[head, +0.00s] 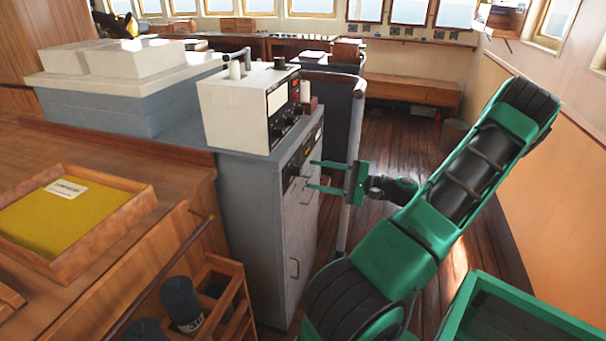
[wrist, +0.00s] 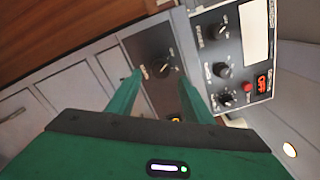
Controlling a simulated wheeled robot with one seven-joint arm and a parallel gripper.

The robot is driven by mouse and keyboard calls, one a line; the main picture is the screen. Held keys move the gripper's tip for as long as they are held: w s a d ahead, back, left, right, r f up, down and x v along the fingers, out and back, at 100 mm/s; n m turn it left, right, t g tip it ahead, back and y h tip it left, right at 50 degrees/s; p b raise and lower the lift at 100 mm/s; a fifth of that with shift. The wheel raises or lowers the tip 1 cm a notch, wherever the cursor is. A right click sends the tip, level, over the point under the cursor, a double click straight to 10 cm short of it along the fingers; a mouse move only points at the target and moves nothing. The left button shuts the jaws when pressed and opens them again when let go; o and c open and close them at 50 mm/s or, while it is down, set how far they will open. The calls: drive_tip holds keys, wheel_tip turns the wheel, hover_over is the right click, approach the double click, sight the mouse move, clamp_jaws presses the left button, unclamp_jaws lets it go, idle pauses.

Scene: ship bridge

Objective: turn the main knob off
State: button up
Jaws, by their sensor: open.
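A dark panel (wrist: 146,50) on the front of the grey cabinet carries a round black knob (wrist: 162,66) with a light pointer mark. I take this as the main knob, but its lettering is too small to read. In the head view the dark panel (head: 293,168) is seen at a slant, high on the cabinet front. My gripper (head: 314,174) is open and empty, its green fingers pointing at that panel. In the wrist view the knob shows between the tips of my gripper (wrist: 160,82). I see no contact with the knob.
A white instrument box (head: 240,103) stands on the grey cabinet (head: 248,210). Cabinet doors lie below the panel. Wooden floor (head: 395,135) is clear behind my arm.

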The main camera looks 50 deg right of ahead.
drive_tip(key=shift+v, duration=2.8)
drive_tip(key=shift+w, duration=0.15)
